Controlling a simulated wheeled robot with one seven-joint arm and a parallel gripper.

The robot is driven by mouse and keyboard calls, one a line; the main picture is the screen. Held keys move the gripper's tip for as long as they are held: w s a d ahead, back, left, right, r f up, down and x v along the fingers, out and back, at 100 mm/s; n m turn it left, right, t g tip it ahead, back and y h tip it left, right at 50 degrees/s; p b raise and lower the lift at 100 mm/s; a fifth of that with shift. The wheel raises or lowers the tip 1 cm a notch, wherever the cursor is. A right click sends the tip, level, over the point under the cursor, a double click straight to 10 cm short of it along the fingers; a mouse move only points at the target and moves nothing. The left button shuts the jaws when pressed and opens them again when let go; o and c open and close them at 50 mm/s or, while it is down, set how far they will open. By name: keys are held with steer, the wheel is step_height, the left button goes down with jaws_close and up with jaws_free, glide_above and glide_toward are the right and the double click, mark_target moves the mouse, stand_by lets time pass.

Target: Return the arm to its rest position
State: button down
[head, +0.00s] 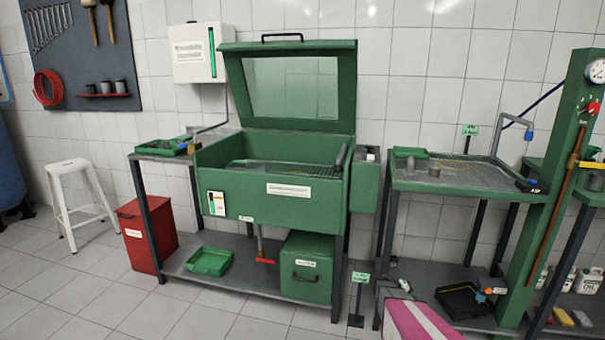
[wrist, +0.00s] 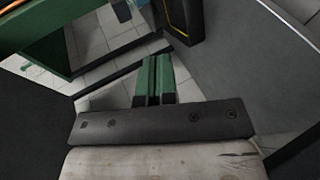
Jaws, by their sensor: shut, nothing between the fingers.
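My gripper (wrist: 154,78) shows in the wrist view as two green fingers side by side with hardly a gap. It is shut and empty. A dark bar and a worn pale part of my own wrist fill the bottom of that view. Tiled floor (wrist: 95,42) shows beyond the fingers. I cannot make out the gripper in the head view.
A green parts washer (head: 268,206) stands with its lid (head: 346,90) raised. A bench with a grey mesh top (head: 465,178) and a green column (head: 545,215) stand to its right. A red bin (head: 147,236) and white stool (head: 75,190) are at left. Floor at front left is clear.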

steer(key=s+a+r+y, duration=0.4)
steer(key=s+a+r, duration=0.3)
steer(key=a, duration=0.3)
steer(key=s+a+r+y, duration=0.5)
steer(key=s+a+r, duration=0.3)
steer(key=a, duration=0.3)
steer(key=s+a+r+y, duration=0.4)
steer(key=s+a+r, duration=0.4)
steer(key=a, duration=0.3)
steer(key=shift+r+g, duration=0.3)
steer(key=shift+g, duration=0.1)
